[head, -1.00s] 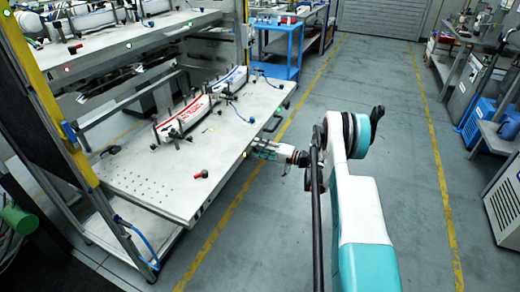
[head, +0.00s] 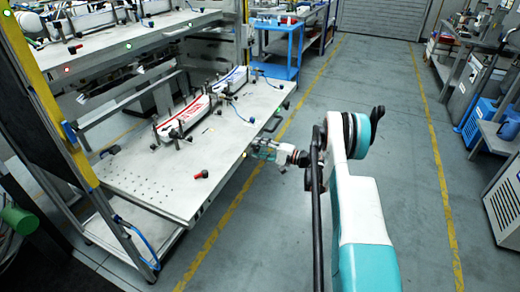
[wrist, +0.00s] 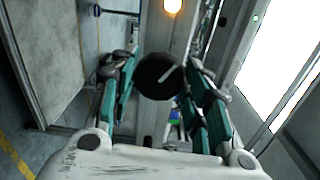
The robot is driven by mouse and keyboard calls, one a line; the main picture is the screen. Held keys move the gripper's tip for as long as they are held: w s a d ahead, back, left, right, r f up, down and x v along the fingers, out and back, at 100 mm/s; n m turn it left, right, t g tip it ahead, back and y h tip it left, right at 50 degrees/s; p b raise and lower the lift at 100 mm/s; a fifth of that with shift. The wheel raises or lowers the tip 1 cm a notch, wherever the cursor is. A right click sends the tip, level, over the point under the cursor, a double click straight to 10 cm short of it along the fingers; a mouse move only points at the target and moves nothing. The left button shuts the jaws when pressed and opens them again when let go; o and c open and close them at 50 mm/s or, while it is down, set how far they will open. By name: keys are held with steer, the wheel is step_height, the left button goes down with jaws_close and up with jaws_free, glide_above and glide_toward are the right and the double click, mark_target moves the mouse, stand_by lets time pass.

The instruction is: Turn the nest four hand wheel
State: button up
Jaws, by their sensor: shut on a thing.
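My gripper (head: 258,152) is at the front right edge of the lower shelf plate (head: 150,190), low beside it. In the wrist view my gripper (wrist: 160,88) is shut on a dark round hand wheel (wrist: 158,76) with a pale line across its face. The wheel sits between the two teal-and-grey fingers, close to a grey edge rail. In the head view the wheel is hidden by the gripper and wrist. Whether this wheel is number four cannot be read.
An orange lamp (wrist: 172,6) glows on the rail beyond the wheel. The lower plate carries curved label nests (head: 183,117) and a red knob (head: 201,174). A blue cart (head: 278,58) stands at the back. The floor aisle to the right is clear.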

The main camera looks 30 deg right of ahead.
steer(key=o, duration=1.1)
steer(key=shift+c, duration=0.2)
steer(key=shift+d, duration=0.1)
steer(key=v, duration=1.2)
